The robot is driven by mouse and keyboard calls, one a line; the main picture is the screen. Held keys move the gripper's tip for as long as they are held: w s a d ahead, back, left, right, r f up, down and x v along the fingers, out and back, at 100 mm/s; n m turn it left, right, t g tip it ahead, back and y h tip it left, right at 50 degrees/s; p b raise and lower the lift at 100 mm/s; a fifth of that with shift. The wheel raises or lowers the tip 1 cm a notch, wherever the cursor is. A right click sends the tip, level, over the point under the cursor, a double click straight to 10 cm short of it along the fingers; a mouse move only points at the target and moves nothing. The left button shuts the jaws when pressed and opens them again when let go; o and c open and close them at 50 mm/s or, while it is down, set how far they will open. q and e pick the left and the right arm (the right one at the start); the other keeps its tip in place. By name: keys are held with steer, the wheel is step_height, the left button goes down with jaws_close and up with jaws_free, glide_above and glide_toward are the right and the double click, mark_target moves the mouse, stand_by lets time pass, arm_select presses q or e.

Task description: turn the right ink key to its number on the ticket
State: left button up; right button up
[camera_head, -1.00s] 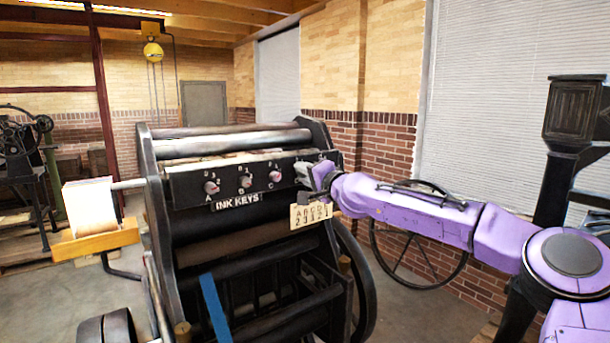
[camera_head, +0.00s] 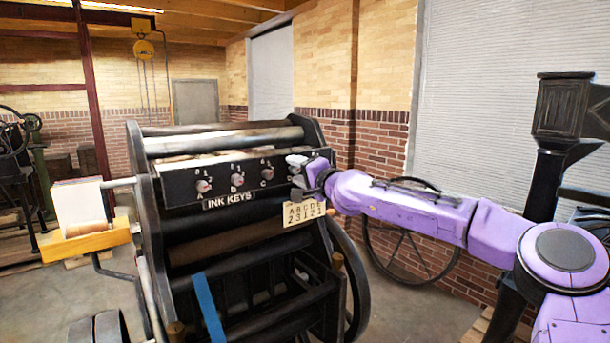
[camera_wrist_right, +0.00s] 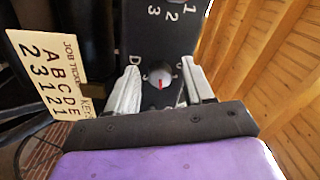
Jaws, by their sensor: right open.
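The black ink key panel (camera_head: 218,181) runs across the press, with knobs A (camera_head: 204,186), B (camera_head: 237,182) and C (camera_head: 267,174) clear in the head view. My right gripper (camera_head: 297,172) is at the panel's right end and hides what lies behind it. In the right wrist view a pale round knob (camera_wrist_right: 160,77) with a red mark sits between my open fingers, beside the letter D. I cannot tell whether the fingers touch it. The job ticket (camera_head: 304,213) reads A 2, B 3, C 1, D 2, E 1; it also shows in the wrist view (camera_wrist_right: 52,68).
The ticket hangs close below my right gripper. A spoked wheel (camera_head: 350,275) is on the press's right side. A wooden tray (camera_head: 85,243) with paper (camera_head: 80,205) sticks out at the left. Brick wall (camera_head: 385,150) stands behind my right arm.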

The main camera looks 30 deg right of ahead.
steer(key=s+d+p, duration=0.1)
steer(key=s+p, duration=0.1)
steer(key=s, duration=0.8)
steer(key=shift+d+f, duration=0.2)
steer(key=shift+d, duration=0.05)
steer(key=shift+d, duration=0.1)
